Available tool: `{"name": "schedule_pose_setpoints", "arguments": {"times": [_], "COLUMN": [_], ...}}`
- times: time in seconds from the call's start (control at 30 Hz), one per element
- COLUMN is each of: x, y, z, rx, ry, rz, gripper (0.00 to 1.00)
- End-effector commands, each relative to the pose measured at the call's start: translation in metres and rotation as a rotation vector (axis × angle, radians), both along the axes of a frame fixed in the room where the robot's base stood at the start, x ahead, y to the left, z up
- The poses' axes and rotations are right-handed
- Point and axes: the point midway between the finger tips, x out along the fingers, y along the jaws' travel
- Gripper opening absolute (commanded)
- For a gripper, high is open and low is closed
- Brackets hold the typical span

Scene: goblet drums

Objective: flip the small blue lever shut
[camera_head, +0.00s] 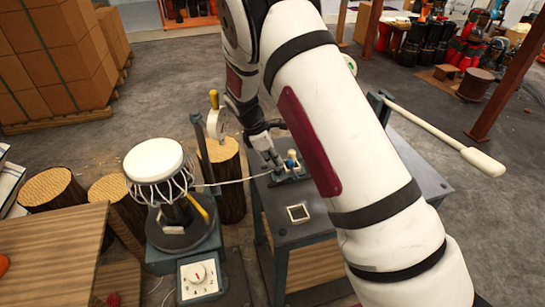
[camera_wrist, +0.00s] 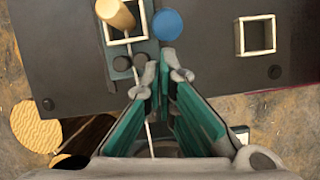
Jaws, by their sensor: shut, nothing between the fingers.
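The small blue lever (camera_wrist: 167,25) shows in the wrist view as a round blue end, just beyond my fingertips. In the head view it is a tiny blue spot (camera_head: 291,154) on a small fixture on the dark table. My gripper (camera_wrist: 160,75) has green fingers with grey tips drawn together and nothing held. Its tips are near the blue end; I cannot tell whether they touch. In the head view my gripper (camera_head: 273,160) is at the fixture's left. A tan peg (camera_wrist: 116,14) stands in a pale square frame left of the blue end. The lever's shaft and hinge are hidden.
A thin cord (camera_head: 235,182) runs from the white goblet drum (camera_head: 154,160) to the fixture. A second pale square frame (camera_wrist: 255,36) is on the table (camera_wrist: 210,75). A dial box (camera_head: 199,278) stands below the drum.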

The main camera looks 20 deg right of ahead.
Motion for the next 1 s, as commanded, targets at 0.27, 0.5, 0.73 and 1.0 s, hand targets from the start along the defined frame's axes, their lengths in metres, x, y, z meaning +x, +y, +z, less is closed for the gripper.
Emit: {"name": "schedule_pose_setpoints", "arguments": {"times": [0.27, 0.5, 0.73, 1.0], "x": [0.000, 0.000, 0.000, 0.000], "y": [-0.001, -0.005, -0.007, -0.011], "z": [0.001, 0.004, 0.005, 0.008], "rx": [0.004, 0.046, 0.072, 0.113], "ry": [0.000, 0.000, 0.000, 0.000], "rz": [0.000, -0.001, 0.000, -0.002], "gripper": [0.00, 0.00, 0.00, 0.00]}}
